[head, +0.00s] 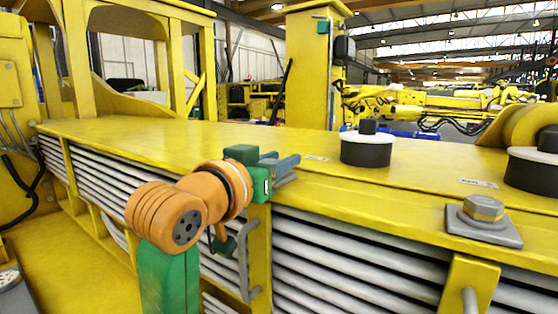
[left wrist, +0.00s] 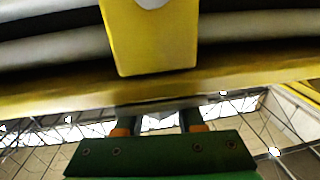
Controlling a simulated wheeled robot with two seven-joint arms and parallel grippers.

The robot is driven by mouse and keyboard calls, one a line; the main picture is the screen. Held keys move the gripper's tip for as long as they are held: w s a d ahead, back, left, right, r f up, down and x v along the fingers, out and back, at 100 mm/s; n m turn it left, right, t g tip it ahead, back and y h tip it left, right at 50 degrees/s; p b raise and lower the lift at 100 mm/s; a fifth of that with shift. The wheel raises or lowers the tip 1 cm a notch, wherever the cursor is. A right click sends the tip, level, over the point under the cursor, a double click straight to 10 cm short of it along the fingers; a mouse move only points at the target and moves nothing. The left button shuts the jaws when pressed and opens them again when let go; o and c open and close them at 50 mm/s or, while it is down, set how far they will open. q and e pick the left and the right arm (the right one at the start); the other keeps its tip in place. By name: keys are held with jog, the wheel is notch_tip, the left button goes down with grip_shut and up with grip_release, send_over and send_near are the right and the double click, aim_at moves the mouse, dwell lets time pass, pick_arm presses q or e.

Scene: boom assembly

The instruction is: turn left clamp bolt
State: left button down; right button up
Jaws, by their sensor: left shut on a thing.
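My left gripper (head: 280,168) reaches in from the left on its green and orange arm. Its grey fingers point right, low over the front edge of the yellow boom deck (head: 180,140). It is shut at the left clamp, above a yellow bracket (head: 258,245). The left clamp bolt itself is hidden by the gripper in the head view. In the left wrist view the two fingers (left wrist: 160,122) reach up to a grey plate edge (left wrist: 165,104) under the yellow rim. The right clamp bolt (head: 483,208), with an orange band, stands upright on a grey plate. My right gripper is not in view.
Two black-and-white round caps stand on the deck, one at the middle (head: 366,148) and one at the right edge (head: 535,172). Grey pipes (head: 345,265) run below the deck's edge. A grey handle (head: 244,262) sits close under my left gripper. A yellow post (head: 308,70) rises behind.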

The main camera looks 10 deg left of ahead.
pick_arm(q)
jog(key=shift+m+h, duration=0.3)
jog(key=shift+h, duration=0.3)
jog(key=m+g+h, duration=0.1)
jog(key=h, duration=0.1)
jog(key=m+g+h, duration=0.1)
jog(key=m+h, duration=0.1)
jog(key=d+m+g+h, duration=0.1)
jog(key=g+h, duration=0.1)
jog(key=shift+s+m, duration=0.4)
jog(key=shift+s+d+r+m+g+h, duration=0.1)
jog(key=shift+s+d+m+g+h, duration=0.1)
jog(key=shift+m+g+h, duration=0.8)
jog(key=shift+s+d+f+m+g+h, duration=0.15)
jog(key=shift+m+g+h, duration=0.5)
jog(key=shift+g, duration=0.7)
jog(key=shift+s+d+r+m+g+h, duration=0.15)
jog(key=shift+s+m+g+h, duration=0.1)
jog(key=shift+m+g+h, duration=0.6)
jog(key=shift+g, duration=0.5)
jog(key=c, duration=0.5)
grip_release()
